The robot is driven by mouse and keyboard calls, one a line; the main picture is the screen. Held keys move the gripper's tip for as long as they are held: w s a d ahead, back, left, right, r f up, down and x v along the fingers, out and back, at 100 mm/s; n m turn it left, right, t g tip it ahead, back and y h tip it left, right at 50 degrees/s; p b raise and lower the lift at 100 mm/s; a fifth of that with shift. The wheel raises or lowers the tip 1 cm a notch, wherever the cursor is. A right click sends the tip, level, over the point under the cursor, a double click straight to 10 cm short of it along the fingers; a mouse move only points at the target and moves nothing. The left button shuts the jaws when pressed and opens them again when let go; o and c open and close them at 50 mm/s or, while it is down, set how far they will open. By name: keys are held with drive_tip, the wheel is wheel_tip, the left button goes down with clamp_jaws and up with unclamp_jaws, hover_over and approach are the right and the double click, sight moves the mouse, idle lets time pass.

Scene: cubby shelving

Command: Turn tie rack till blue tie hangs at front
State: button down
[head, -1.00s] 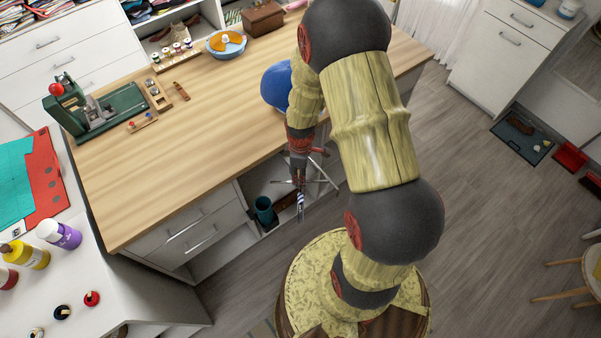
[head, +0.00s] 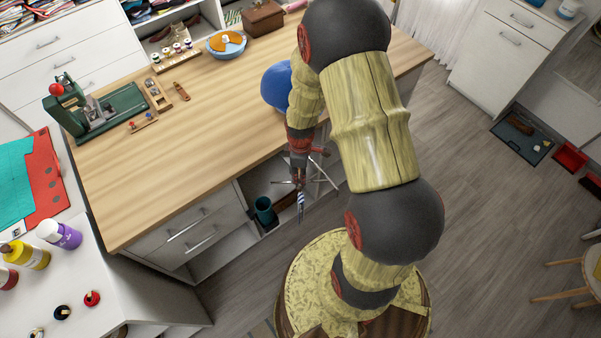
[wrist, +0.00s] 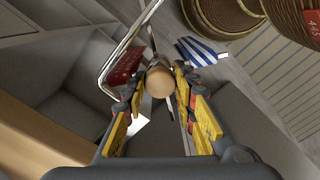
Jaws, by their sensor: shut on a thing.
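The tie rack shows in the wrist view as a round wooden knob (wrist: 158,83) with thin metal arms around it. My gripper (wrist: 160,92) has its yellow-padded fingers closed on either side of the knob. A blue-and-white striped tie (wrist: 203,51) hangs at the upper right of the knob, and a dark red patterned tie (wrist: 126,66) at its upper left. A white piece (wrist: 137,125) shows below left. In the head view my gripper (head: 298,178) is at the cubby front with the striped tie (head: 300,200) below it. The rack's far side is hidden.
The wooden worktop (head: 190,130) is above, with a blue ball (head: 276,88) by my arm. A bent chrome rod (wrist: 112,70) is close left of the fingers.

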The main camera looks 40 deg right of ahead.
drive_tip(key=shift+n, duration=0.7)
drive_tip(key=c, duration=1.7)
unclamp_jaws()
wheel_tip(320, 180, up, 12)
